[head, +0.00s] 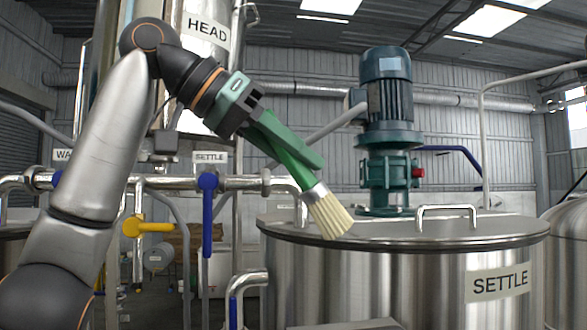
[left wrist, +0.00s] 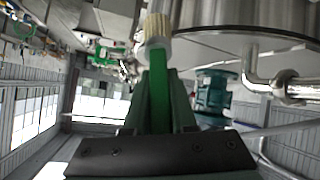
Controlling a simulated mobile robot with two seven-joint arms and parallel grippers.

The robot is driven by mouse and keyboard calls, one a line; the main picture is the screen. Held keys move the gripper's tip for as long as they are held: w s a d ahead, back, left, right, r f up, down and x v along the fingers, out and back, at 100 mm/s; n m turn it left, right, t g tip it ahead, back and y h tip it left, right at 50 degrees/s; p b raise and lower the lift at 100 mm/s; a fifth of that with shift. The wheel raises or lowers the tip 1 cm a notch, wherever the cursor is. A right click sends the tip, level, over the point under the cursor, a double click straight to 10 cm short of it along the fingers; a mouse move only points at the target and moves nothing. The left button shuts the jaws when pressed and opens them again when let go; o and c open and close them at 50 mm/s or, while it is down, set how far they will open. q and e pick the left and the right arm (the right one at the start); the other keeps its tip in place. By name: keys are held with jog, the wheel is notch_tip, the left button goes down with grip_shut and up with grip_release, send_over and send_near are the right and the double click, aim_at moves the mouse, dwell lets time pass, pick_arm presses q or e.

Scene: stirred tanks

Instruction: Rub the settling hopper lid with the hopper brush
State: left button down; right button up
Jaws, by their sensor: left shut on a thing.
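The settling hopper is the steel tank labelled SETTLE at the right of the head view, and its flat lid (head: 390,232) has a handle and a motor on top. My left gripper (head: 308,165) is shut on the green handle of the hopper brush (head: 328,210). The brush slants down to the right, its pale bristles at the left part of the lid; I cannot tell for sure whether they touch it. In the left wrist view the brush (left wrist: 157,28) points away between the fingers, beside the tank. My right gripper is not in view.
A teal motor (head: 388,100) stands upright on the lid, with a lid handle (head: 447,208) at its front right. Pipes with a blue valve lever (head: 208,215) and a yellow valve lever (head: 147,227) run left of the tank. A tank labelled HEAD (head: 205,55) stands behind my arm.

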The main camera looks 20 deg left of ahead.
aim_at(309, 202)
pick_arm(q)
jog(key=shift+a+r, duration=0.1)
jog(key=shift+r, duration=0.05)
jog(key=shift+f, duration=2.45)
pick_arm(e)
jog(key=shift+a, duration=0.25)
pick_arm(q)
jog(key=shift+w, duration=0.2)
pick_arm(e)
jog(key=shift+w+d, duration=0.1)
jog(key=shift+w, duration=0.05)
